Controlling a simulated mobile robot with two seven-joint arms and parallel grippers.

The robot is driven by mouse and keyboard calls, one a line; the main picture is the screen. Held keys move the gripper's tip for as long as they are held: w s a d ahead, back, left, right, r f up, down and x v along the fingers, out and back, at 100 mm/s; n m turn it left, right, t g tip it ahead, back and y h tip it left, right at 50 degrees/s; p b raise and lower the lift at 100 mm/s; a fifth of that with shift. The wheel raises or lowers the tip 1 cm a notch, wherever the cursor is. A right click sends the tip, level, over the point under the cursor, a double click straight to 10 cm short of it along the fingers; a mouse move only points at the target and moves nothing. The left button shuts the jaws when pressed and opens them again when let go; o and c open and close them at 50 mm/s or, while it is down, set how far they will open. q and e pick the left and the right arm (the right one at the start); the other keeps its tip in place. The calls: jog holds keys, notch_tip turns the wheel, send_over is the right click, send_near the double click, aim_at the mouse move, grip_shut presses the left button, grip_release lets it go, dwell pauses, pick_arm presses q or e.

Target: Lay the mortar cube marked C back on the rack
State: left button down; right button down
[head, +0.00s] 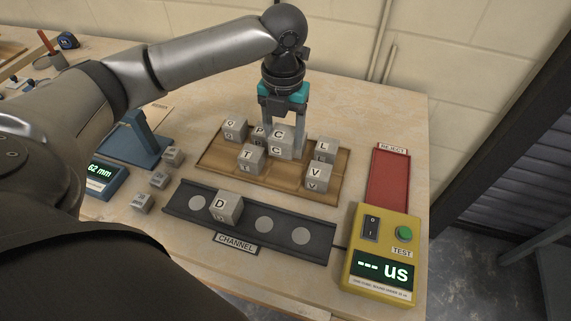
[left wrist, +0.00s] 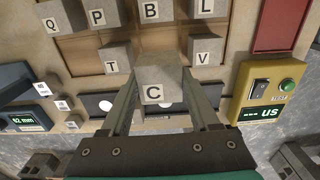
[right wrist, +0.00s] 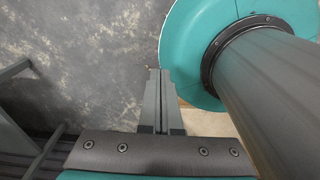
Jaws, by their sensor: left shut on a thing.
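My left gripper (head: 285,135) is shut on the grey mortar cube marked C (head: 282,150); the cube also shows between the fingers in the left wrist view (left wrist: 157,88). It appears held over the wooden rack (head: 272,180), hiding cube B in the head view; the exact gap below it is hard to judge. On the rack stand cubes Q (left wrist: 62,16), P (left wrist: 97,17), B (left wrist: 150,10), L (left wrist: 198,7), T (left wrist: 115,57) and V (left wrist: 205,48). Between T and V shows a gap. My right gripper (right wrist: 160,75) is shut and empty, away from the bench.
Cube D (head: 226,208) sits in the dark channel (head: 283,243) in front of the rack. A yellow tester (head: 385,255) and red reject tray (head: 389,180) are at right. A blue gauge (head: 135,138), its display (head: 105,178) and several small blocks (head: 158,180) are at left.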

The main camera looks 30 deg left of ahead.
aim_at(284, 133)
pick_arm(q)
notch_tip(284, 133, down, 3)
jog(key=shift+r, duration=0.1)
jog(key=shift+f, duration=0.3)
jog(key=shift+f+b, duration=0.9)
jog(key=shift+f, duration=1.9)
pick_arm(e)
jog(key=shift+w+d+f, duration=0.25)
jog(key=shift+w+f, duration=0.1)
jog(key=shift+f, duration=0.15)
jog(key=shift+w+d+f, duration=0.25)
jog(key=shift+w+f, duration=0.1)
jog(key=shift+f, duration=0.15)
pick_arm(q)
jog(key=shift+c, duration=0.6)
grip_release()
jog(key=shift+f, duration=0.15)
jog(key=shift+r, duration=0.2)
notch_tip(284, 133, up, 12)
jog(key=p, duration=0.3)
pick_arm(e)
notch_tip(284, 133, up, 3)
jog(key=shift+s+f, duration=0.1)
